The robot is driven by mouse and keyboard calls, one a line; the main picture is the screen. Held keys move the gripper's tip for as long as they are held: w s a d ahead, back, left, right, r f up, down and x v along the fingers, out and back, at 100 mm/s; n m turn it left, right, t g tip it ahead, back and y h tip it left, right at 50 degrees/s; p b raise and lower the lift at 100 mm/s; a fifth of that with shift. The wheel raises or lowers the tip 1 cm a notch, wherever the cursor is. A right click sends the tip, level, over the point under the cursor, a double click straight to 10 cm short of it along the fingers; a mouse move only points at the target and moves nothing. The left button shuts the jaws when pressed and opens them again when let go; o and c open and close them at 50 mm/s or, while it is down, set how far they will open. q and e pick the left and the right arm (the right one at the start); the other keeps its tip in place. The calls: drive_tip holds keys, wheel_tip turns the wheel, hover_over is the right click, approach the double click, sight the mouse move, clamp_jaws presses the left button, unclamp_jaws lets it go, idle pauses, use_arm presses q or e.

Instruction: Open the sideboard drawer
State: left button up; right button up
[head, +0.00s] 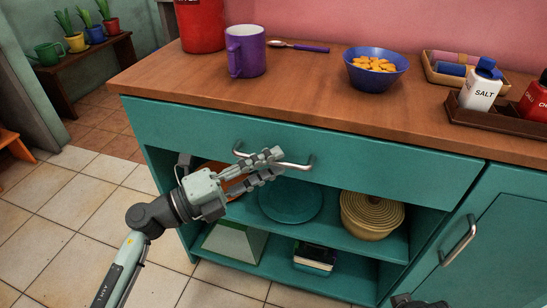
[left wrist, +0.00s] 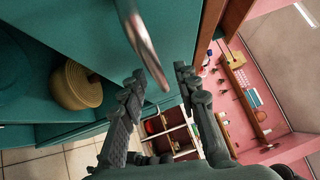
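The teal sideboard drawer (head: 390,165) is closed, its front flush under the wooden top. Its metal bar handle (head: 300,166) runs across the middle of the drawer front; it also shows large in the left wrist view (left wrist: 141,42). My left gripper (head: 275,164) is at the handle, its fingers pointing right in the head view and covering part of the bar. In the left wrist view the left gripper (left wrist: 158,75) is open, with the bar's end between the two fingertips. I cannot tell whether they touch it. Only a dark bit of what seems my right gripper (head: 415,301) shows at the bottom edge.
On the top stand a purple mug (head: 246,52), a blue bowl (head: 375,70) and a salt bottle (head: 481,88). The open shelves below hold a teal plate (head: 290,203) and a tan pot (head: 372,214). A cupboard door with its own handle (head: 458,242) is at the right.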

use_arm(q)
drive_tip(key=shift+w+d+r, duration=0.1)
drive_tip(key=shift+w+d, duration=0.2)
drive_tip(key=shift+d, duration=0.25)
clamp_jaws()
